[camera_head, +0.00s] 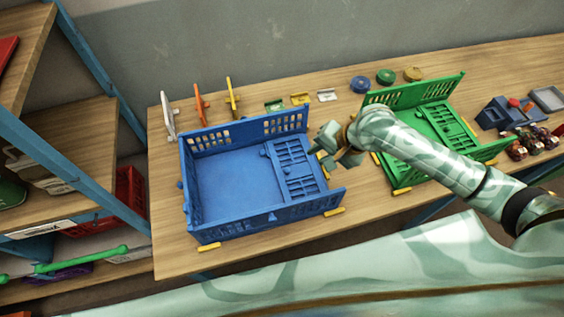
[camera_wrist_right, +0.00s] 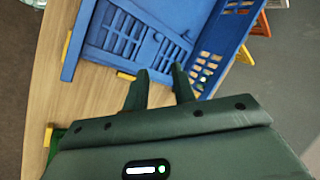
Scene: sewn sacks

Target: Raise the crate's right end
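The blue crate (camera_head: 228,172) sits on the wooden table at the left, with perforated walls and a slatted panel (camera_head: 292,165) at its right end. Its right end looks low or open. My right gripper (camera_head: 327,150) is just beyond that end, near its back corner. In the right wrist view, the two fingers (camera_wrist_right: 160,82) stand apart and point at the blue crate (camera_wrist_right: 120,35), with nothing clearly held between them. Whether a fingertip touches the crate cannot be told. My left gripper is not in view.
A green crate (camera_head: 408,97) stands close to the right of my gripper, partly behind my arm. Small yellow blocks (camera_head: 334,212) lie at the crate corners. Coloured hooks (camera_head: 201,104) and round discs (camera_head: 385,77) line the back. A blue-framed shelf (camera_head: 95,70) is at the left.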

